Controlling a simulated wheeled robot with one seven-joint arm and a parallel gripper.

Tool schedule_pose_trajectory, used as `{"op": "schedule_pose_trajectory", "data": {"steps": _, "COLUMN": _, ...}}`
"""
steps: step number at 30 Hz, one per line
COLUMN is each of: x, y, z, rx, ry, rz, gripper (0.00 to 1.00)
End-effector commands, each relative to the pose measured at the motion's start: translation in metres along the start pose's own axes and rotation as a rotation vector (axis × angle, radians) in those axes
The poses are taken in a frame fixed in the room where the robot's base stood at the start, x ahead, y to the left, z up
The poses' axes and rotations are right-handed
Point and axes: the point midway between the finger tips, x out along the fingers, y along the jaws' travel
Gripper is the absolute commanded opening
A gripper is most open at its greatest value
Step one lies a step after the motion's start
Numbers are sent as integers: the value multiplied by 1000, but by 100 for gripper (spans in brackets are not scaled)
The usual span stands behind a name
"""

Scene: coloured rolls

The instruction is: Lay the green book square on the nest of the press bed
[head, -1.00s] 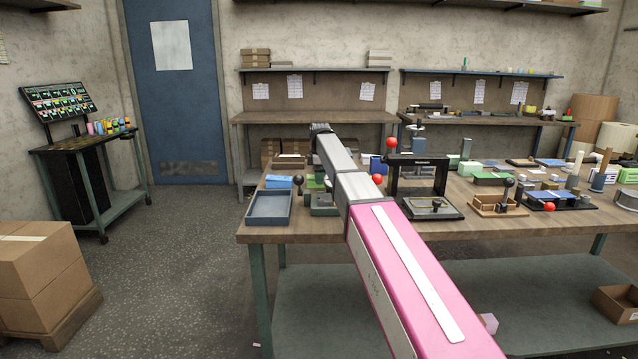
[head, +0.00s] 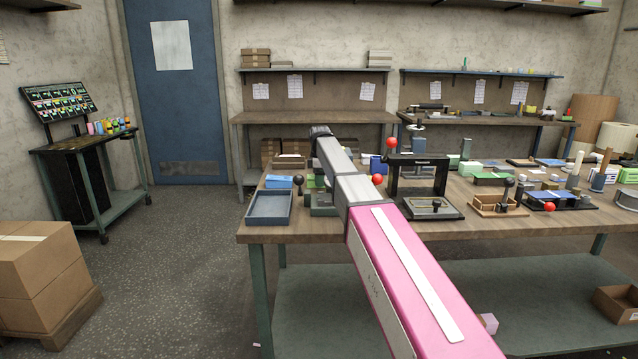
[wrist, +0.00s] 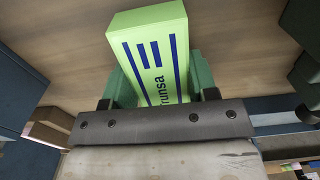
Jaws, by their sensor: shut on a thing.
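The green book (wrist: 155,60) is light green with dark blue stripes and lettering. In the head view my arm hides the gripper and the held book. A black press-like frame (head: 394,180) with a low plate (head: 434,208) stands on the table right of my arm. I cannot make out the nest or tell whether the book touches anything beneath.
A blue-grey tray (head: 269,206) is at the table's left front corner, with blue items (head: 278,182) behind it. A wooden box (head: 497,206) stands right of the frame. Several small items crowd the table's right side. The front strip of the table is clear.

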Motion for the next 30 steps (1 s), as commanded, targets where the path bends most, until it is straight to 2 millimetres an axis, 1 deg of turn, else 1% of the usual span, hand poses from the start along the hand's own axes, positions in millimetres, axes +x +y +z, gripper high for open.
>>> {"op": "schedule_pose_trajectory", "data": {"steps": 7, "x": -8, "y": 0, "z": 0, "rx": 0, "ry": 0, "rz": 1, "gripper": 34}}
{"op": "schedule_pose_trajectory", "data": {"steps": 30, "x": -58, "y": 0, "z": 0, "rx": 0, "ry": 0, "rz": 0, "gripper": 34}}
